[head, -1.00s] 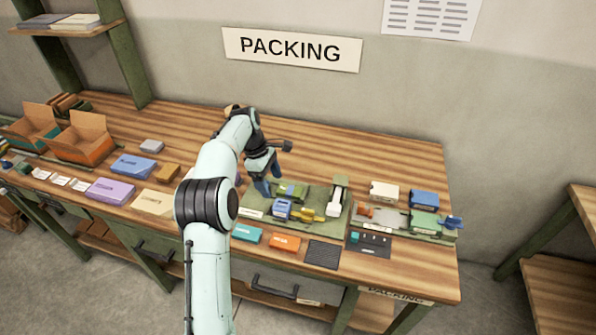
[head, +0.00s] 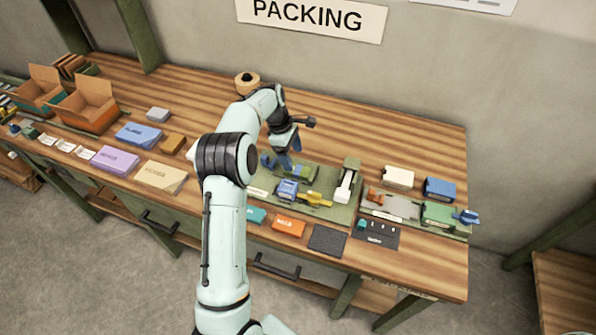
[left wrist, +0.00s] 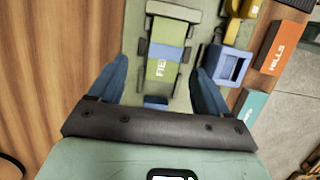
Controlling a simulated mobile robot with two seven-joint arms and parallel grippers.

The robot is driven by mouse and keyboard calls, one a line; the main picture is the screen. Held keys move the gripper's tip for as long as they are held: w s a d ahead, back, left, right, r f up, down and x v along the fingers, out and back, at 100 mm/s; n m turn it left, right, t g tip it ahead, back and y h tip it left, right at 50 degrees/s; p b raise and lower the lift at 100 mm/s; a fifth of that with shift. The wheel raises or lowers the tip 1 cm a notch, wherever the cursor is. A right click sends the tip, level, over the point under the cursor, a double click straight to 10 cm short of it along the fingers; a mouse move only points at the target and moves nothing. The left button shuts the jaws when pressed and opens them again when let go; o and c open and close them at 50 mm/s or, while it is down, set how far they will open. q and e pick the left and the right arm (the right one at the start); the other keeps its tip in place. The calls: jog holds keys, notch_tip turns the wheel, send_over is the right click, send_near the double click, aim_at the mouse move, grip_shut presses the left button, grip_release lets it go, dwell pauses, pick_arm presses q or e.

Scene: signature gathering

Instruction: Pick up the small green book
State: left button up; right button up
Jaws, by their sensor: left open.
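The small green book (left wrist: 158,68), with pale lettering and a blue band across it, lies on a green tray (left wrist: 195,35) in the left wrist view. In the head view it is a small green shape (head: 303,172) near the tray's back edge, partly hidden by my gripper. My left gripper (head: 284,158) is open, with its blue fingers pointing down over the book. In the left wrist view its fingers (left wrist: 160,82) stand on either side of the book's near part, with gaps. I cannot tell its exact height. My right gripper is not in view.
On the tray are a blue device (head: 287,190), a yellow tool (head: 315,199) and a white-and-green device (head: 346,185). A teal book (head: 256,215), an orange book (head: 289,227) and a black ridged mat (head: 327,240) lie in front.

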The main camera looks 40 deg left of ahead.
aim_at(298, 169)
pick_arm(q)
jog(key=x, duration=0.4)
jog(key=shift+s+d, duration=0.25)
jog(key=shift+d, duration=0.15)
jog(key=shift+w+d+f, duration=0.1)
jog(key=shift+f, duration=0.3)
jog(key=shift+f, duration=0.1)
jog(key=c, duration=1.1)
jog(key=shift+c, duration=0.7)
